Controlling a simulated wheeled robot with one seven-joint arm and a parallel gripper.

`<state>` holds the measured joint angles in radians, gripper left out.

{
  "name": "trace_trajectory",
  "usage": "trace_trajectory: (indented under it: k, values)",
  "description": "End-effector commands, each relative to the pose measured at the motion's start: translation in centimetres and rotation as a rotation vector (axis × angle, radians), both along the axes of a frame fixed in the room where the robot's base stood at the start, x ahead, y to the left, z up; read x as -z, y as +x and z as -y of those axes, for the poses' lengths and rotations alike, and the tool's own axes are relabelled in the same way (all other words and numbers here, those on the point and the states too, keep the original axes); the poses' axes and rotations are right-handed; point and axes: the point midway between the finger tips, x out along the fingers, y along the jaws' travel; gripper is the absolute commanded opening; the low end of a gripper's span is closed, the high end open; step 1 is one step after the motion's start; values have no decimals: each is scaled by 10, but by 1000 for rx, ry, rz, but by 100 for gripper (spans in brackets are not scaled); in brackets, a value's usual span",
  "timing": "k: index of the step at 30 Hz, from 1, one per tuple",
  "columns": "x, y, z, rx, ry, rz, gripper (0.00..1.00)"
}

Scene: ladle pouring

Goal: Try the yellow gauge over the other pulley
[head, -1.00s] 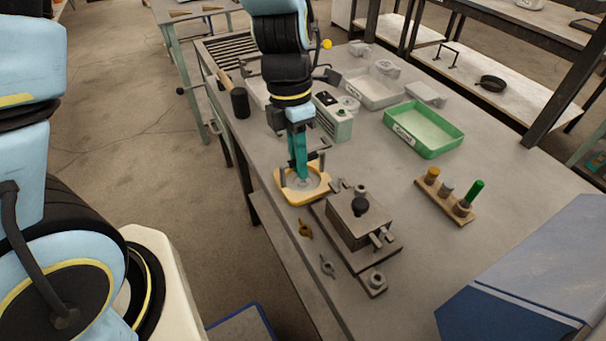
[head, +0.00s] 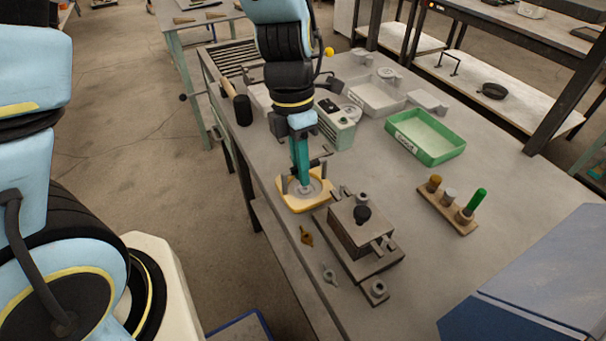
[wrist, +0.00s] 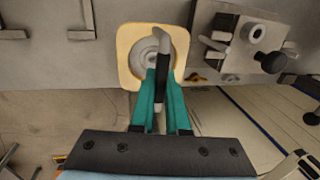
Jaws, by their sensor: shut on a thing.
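The yellow gauge (head: 291,203) is a flat, rounded-square plate with a large round opening, near the table's left edge. In the wrist view the gauge (wrist: 126,47) surrounds a grey round pulley-like disc (wrist: 146,50) seen through its opening. A handle with a black grip (wrist: 161,65) rises over the disc. My gripper (head: 304,176), with teal fingers, points down and is shut on this handle; the fingers also show in the wrist view (wrist: 161,88). I cannot tell whether the gauge rests on the table or hangs just above it. Another grey disc (head: 387,75) shows at the back tray.
A clamp-like block fixture (head: 355,225) with a black knob stands close right of the gauge. Small wing pieces (head: 307,237) lie in front. A peg rack (head: 447,212), green tray (head: 455,151), pale green box (head: 338,130) and mallet (head: 242,110) stand around.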

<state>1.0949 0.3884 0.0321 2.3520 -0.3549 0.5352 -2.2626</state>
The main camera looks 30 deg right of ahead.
Motion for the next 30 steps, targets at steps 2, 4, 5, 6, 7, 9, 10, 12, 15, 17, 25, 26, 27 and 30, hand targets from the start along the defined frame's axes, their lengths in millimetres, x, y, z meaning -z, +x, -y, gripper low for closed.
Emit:
trace_trajectory:
  k: [2,4,5,6,7,9,10,12,15,17,25,26,27,30]
  values:
    - [-6,0,1,1,-2,1,0]
    - [-16,0,2,1,-5,3,0]
    - [-21,0,1,2,-6,3,0]
    - [-29,0,1,2,-7,4,0]
    - [-35,1,2,2,-8,4,0]
    - [-50,0,2,3,-8,4,0]
    - [-56,1,2,2,-8,5,0]
    - [-69,1,1,1,-7,3,0]
    - [-84,1,1,1,-5,3,0]
    - [-91,0,1,1,-4,2,0]
    - [-116,0,0,0,0,1,0]
    - [-118,0,0,0,0,0,0]
    - [-121,0,0,0,0,0,0]
    - [-127,0,0,0,0,0,0]
